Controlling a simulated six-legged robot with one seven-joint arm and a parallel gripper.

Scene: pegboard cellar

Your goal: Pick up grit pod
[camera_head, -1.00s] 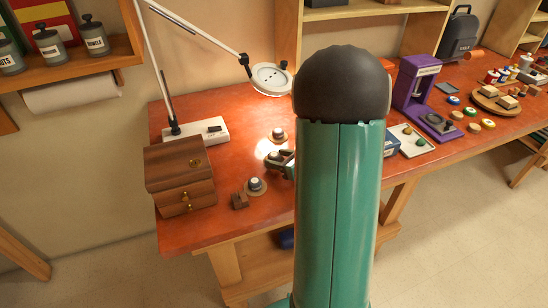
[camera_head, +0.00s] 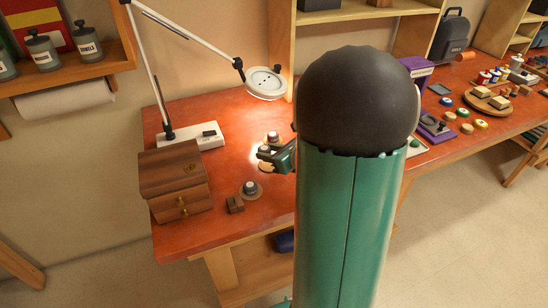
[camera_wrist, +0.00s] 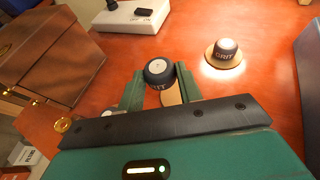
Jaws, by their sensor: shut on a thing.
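My gripper (camera_wrist: 160,86) is shut on a dark grit pod (camera_wrist: 159,70) with a pale round top; only the end of its label, "IT", shows between the fingers. A wooden disc (camera_wrist: 173,97) shows partly behind the pod, off to one side of it; whether they touch I cannot tell. In the head view, my gripper (camera_head: 272,157) is over the lit part of the bench, partly hidden by my arm. A second pod, labelled "GRIT" (camera_wrist: 226,50), stands upright on its own wooden disc at right in the wrist view. Another pod (camera_head: 250,187) sits nearer the front edge.
A wooden drawer box (camera_head: 175,180) stands left of my gripper. A white lamp base (camera_head: 195,136) is behind it, with the lamp head (camera_head: 265,83) above the bench. A purple stand (camera_head: 417,68) is at right.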

